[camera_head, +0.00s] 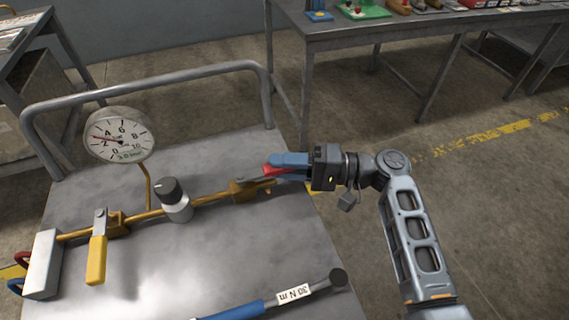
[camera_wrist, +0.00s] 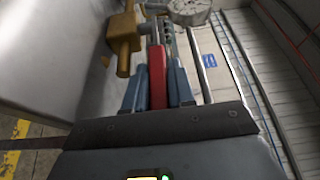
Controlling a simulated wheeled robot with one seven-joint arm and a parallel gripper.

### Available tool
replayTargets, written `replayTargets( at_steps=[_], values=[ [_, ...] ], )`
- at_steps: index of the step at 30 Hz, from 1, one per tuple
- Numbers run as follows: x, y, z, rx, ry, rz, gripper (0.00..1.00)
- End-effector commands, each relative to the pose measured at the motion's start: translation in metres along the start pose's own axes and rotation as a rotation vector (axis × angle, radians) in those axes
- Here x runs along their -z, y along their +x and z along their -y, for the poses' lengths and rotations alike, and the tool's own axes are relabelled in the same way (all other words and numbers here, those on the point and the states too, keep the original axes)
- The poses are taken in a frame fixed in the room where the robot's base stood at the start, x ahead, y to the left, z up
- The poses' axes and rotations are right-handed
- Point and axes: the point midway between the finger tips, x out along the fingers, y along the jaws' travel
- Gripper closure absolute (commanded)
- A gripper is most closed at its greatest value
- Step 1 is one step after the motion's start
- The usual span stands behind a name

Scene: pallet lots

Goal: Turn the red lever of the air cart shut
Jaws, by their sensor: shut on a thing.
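The air cart (camera_head: 215,258) is a grey metal cart with a yellow pipe along its top. The red lever (camera_head: 272,170) is at the right end of the pipe, on a brass valve (camera_head: 243,192). My gripper (camera_head: 287,164) comes from the right and is shut on the red lever, its blue fingers on either side of it. In the wrist view the red lever (camera_wrist: 157,78) stands between the two blue fingers (camera_wrist: 157,88), with the brass valve (camera_wrist: 123,43) beyond. The lever points to the right, roughly along the pipe. Part of its grip is hidden by my fingers.
A yellow lever (camera_head: 97,258) hangs on a second valve at the left. A round gauge (camera_head: 120,135) and a dark knob (camera_head: 172,192) stand between. A torque wrench (camera_head: 275,298) lies at the cart's front. A grey rail (camera_head: 150,83) edges the back; a table (camera_head: 400,28) stands behind.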

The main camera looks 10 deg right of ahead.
Motion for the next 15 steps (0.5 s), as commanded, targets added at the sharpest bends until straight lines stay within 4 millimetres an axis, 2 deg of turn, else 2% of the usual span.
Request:
replayTargets(
  at_steps=[8, 15],
  values=[
    [-0.005, -0.002, 0.001, -0.001, 0.002, -0.046, 1.00],
    [-0.019, -0.006, 0.001, -0.001, 0.004, -0.191, 1.00]
  ],
)
